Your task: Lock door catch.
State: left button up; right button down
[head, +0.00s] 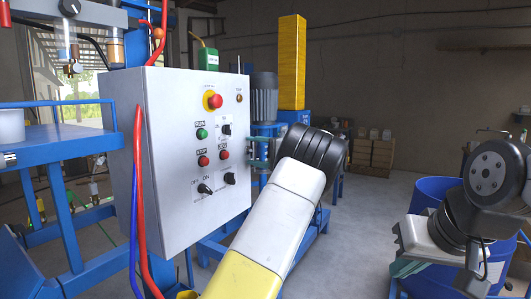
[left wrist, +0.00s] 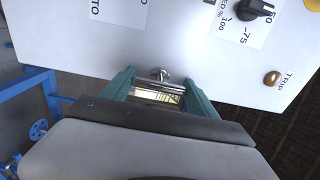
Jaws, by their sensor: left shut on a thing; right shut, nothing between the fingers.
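The control cabinet's light grey door (head: 180,115) fills the left middle of the head view. The shiny metal door catch (left wrist: 160,74) shows at the door's edge in the left wrist view. My left gripper (head: 261,152) is at the cabinet's right side. Its two teal fingers also show in the left wrist view (left wrist: 160,88), one on each side of the catch, shut on it. The catch's inner end is partly hidden by the gripper body. My right gripper (head: 403,268) is low at the right, away from the cabinet, shut and empty.
The door carries a red emergency stop (head: 214,101), buttons and knobs. Red and blue hoses (head: 140,200) run down the cabinet's left side. A blue frame (head: 60,150) stands at the left. A blue drum (head: 437,190) is behind my right arm. Grey floor shows between my arms.

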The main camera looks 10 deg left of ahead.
dwell(0.3)
pick_arm(q)
jog(key=o, duration=1.4)
jog(key=shift+c, duration=0.2)
jog(key=shift+d, duration=0.1)
jog(key=v, duration=0.7)
jog(key=shift+d, duration=0.3)
jog(key=shift+s, duration=0.1)
